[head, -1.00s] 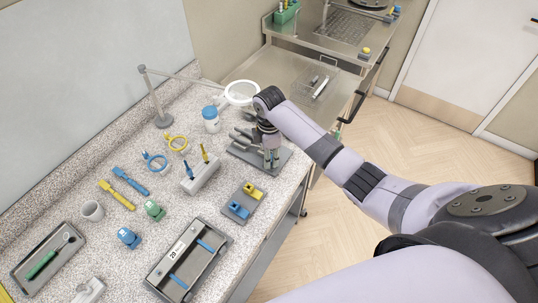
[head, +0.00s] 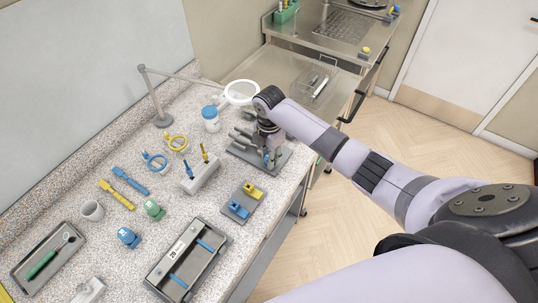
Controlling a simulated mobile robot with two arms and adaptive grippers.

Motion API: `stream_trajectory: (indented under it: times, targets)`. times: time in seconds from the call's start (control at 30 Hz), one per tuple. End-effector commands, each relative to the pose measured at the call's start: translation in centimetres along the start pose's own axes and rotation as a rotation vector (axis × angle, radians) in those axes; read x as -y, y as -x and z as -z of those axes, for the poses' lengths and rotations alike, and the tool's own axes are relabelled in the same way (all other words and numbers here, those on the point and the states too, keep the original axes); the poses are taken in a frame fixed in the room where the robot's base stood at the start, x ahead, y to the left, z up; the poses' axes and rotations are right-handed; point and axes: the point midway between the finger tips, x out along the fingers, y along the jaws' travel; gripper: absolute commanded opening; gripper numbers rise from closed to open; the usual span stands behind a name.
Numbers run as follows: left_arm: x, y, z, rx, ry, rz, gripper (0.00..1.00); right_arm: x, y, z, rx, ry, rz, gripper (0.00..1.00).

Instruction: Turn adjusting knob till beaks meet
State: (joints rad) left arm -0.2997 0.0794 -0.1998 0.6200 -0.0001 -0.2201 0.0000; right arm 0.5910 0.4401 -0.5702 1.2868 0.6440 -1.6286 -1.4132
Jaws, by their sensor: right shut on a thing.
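A grey fixture with a flat base plate (head: 240,155) stands on the speckled counter near its right edge. Grey tool-like metal parts (head: 243,136) rise from it on the left side. My right gripper (head: 270,156) points down over the right part of the fixture and is shut on a small part there, which looks like the adjusting knob. The fingers and wrist hide most of the knob. The beaks are too small and too covered to tell whether they touch. My left gripper is not in view.
A ring magnifier (head: 241,92) on a stand hangs just behind the fixture. A blue-capped jar (head: 210,118) and a white holder with two tools (head: 200,176) stand to the left. A grey block with blue and yellow pieces (head: 242,201) lies in front.

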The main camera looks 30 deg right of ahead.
Motion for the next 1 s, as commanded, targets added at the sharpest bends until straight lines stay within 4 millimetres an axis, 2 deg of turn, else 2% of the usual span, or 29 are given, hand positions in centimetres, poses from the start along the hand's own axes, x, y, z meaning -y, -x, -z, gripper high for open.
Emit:
stream_trajectory:
  times: [0.2,0.23,0.5,0.83,1.0]
  targets:
    - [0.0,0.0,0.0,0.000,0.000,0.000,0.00,-0.2,0.3,-0.2,0.004,-0.003,-0.008,0.00]
    - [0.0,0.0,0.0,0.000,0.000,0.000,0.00,-0.2,0.3,-0.2,0.004,-0.003,-0.008,0.28]
    - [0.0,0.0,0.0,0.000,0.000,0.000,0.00,-0.1,0.2,-0.1,0.002,-0.003,-0.004,0.46]
    - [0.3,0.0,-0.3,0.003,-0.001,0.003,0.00,-0.1,0.2,-0.1,0.001,-0.002,-0.002,0.47]
    - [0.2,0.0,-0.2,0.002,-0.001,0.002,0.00,-0.2,2.1,-0.1,0.002,-0.001,-0.006,0.47]
